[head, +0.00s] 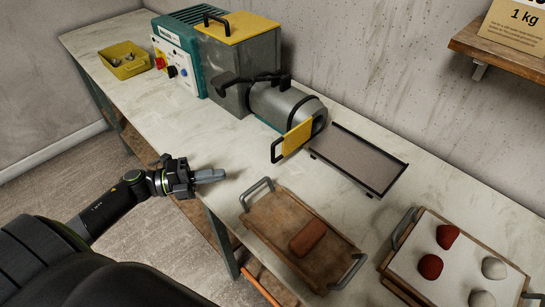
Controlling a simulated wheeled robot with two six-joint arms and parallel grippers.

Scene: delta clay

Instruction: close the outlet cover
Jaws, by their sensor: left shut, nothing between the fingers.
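The yellow outlet cover (297,138) stands swung out at the front end of the machine's grey barrel (285,104), with a black handle on its near left edge. The round outlet (319,122) shows beside it, uncovered on its right side. My left gripper (223,174) is shut and empty, over the table's front edge. It is left of and nearer than the cover, clearly apart from it. My right gripper is not in view.
A dark grey board (358,160) lies right of the outlet. A wooden tray (268,213) with a reddish-brown clay block (307,238) lies in front. Another tray (455,285) holds several clay lumps. Bare tabletop (215,135) lies between gripper and machine.

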